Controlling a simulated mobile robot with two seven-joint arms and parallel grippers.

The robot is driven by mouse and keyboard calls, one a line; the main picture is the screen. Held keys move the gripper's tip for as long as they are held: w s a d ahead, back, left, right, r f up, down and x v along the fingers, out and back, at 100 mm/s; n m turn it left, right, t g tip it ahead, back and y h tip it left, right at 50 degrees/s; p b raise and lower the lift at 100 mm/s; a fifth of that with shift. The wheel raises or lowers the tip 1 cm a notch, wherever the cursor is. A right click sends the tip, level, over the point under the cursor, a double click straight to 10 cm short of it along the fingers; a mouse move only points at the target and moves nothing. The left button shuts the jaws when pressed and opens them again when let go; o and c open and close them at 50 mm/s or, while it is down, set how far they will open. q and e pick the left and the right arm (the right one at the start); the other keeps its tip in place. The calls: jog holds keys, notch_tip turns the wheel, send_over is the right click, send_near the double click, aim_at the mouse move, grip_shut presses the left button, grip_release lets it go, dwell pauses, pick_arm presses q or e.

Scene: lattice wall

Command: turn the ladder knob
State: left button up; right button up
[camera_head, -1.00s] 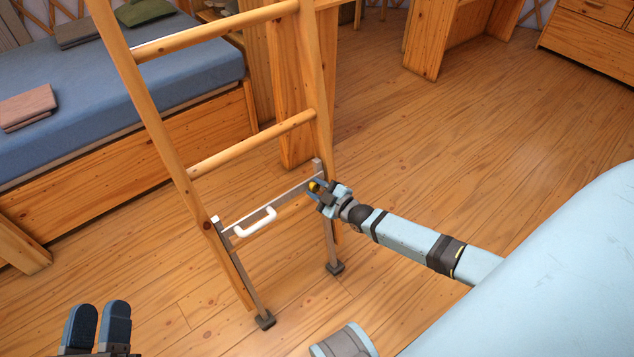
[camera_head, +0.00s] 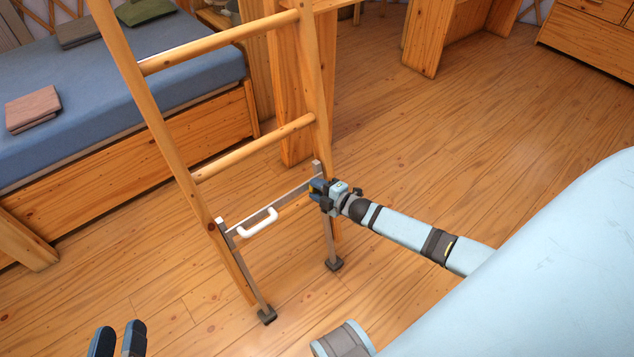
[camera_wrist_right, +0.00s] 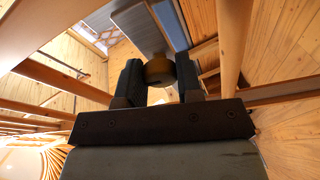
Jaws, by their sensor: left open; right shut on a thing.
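The wooden ladder (camera_head: 190,205) stands upright with a metal frame and crossbar (camera_head: 290,189) at its foot. A white handle (camera_head: 257,222) is fixed on the crossbar. My right gripper (camera_head: 318,190) is at the right end of the crossbar, and its fingers cover the knob there in the head view. In the right wrist view the knob (camera_wrist_right: 160,70), round and yellow-brown, sits between the two fingers, and the gripper is shut on it. My left gripper (camera_head: 117,342) is open and empty at the lower left, cut off by the picture's edge, well away from the ladder.
A bed (camera_head: 130,85) with a blue mattress and folded cloths stands behind the ladder on the left. A wooden desk (camera_head: 430,40) and drawers (camera_head: 590,35) stand at the back right. The wooden floor (camera_head: 480,130) on the right is clear.

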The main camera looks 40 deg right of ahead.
pick_arm(q)
jog(key=shift+f, duration=0.1)
pick_arm(e)
jog(key=o, duration=0.9)
jog(key=shift+o, duration=0.2)
jog(key=shift+s, duration=0.15)
pick_arm(q)
jog(key=s+a+f+g+y+p, duration=0.2)
jog(key=a+f+g+p, duration=0.1)
jog(key=f, duration=0.3)
jog(key=shift+s, duration=0.15)
pick_arm(e)
jog(key=v, duration=1.3)
jog(key=shift+s, duration=0.35)
jog(key=shift+d, duration=0.1)
